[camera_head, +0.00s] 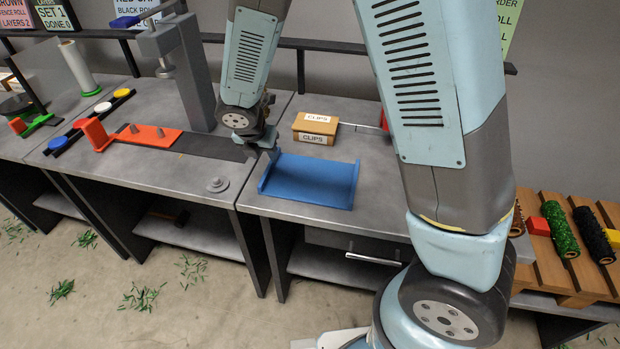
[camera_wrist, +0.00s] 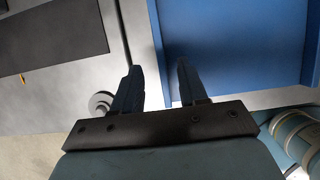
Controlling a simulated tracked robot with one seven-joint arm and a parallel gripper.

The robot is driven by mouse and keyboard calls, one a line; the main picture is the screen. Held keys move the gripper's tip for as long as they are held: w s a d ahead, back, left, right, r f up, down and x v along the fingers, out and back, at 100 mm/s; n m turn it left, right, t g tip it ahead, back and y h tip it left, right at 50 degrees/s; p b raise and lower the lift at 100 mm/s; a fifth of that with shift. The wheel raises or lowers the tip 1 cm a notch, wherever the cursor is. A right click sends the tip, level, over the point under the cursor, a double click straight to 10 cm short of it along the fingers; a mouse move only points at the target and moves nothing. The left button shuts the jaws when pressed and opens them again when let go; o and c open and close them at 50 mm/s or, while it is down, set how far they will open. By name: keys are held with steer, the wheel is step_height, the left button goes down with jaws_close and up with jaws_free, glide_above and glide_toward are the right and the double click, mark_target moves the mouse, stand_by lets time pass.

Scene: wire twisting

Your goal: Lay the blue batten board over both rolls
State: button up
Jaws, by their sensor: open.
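The blue batten board (camera_head: 312,182) lies on the grey bench, with a raised strip along its left and right ends. It fills the upper right of the wrist view (camera_wrist: 235,45). A green roll (camera_head: 561,232) and a black roll (camera_head: 592,235) lie side by side on a wooden slatted rack at the far right.
A tan clips box (camera_head: 315,128) stands behind the board. The left bench holds a grey post (camera_head: 187,75), an orange plate (camera_head: 150,134) and a small round knob (camera_head: 217,184). A red block (camera_head: 538,226) is beside the green roll. Bench is bare in front of the board.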

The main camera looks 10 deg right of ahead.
mark_target(270, 164)
steer(key=shift+x, duration=3.15)
steer(key=shift+w+a, duration=0.1)
jaws_close()
